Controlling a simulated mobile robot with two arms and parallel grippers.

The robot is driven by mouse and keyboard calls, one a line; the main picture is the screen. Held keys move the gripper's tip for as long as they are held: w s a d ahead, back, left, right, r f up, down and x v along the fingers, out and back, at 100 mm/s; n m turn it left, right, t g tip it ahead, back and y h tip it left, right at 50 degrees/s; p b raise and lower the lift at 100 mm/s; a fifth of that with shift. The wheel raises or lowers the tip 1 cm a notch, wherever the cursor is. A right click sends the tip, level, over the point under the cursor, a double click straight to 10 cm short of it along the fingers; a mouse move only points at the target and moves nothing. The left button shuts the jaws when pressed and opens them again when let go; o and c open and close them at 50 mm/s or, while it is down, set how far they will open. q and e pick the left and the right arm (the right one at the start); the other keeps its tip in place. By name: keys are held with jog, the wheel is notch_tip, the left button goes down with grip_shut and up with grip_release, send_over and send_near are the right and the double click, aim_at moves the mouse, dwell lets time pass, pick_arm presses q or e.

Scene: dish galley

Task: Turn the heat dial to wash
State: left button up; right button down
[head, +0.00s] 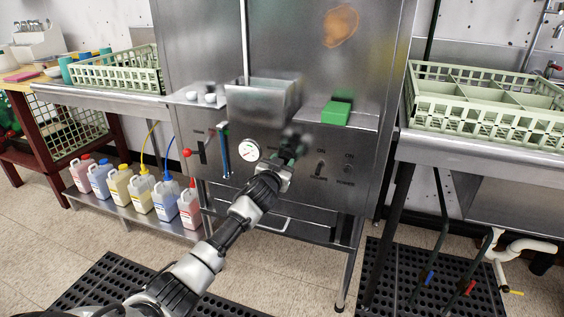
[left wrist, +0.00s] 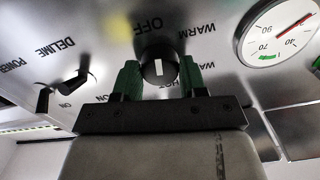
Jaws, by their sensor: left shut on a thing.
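The heat dial (left wrist: 158,70) is a round black knob with a short white mark, on the steel front panel of the dish machine. Labels OFF, WARM, HOT and a partly hidden one starting with WA stand around it. The mark runs upright in the left wrist view; I cannot tell which end points. My left gripper (left wrist: 157,80) has green fingers on both sides of the dial and is shut on it. My right gripper is not in view.
A round gauge (left wrist: 283,30) sits beside the dial. The DELIME switch (head: 320,168) and POWER switch (head: 347,169) are to its right in the head view. A green block (head: 336,112) rests on the ledge above. Several jugs (head: 140,190) stand on a low shelf at left.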

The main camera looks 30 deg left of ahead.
pick_arm(q)
jog(key=m+p, duration=0.4)
jog(key=m, duration=1.7)
jog(key=shift+f, duration=0.1)
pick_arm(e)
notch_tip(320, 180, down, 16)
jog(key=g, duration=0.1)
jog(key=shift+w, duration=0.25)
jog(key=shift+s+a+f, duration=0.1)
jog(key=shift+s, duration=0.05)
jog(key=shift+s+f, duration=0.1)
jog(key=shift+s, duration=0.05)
pick_arm(q)
jog(key=o, duration=0.7)
jog(key=shift+o, duration=1.1)
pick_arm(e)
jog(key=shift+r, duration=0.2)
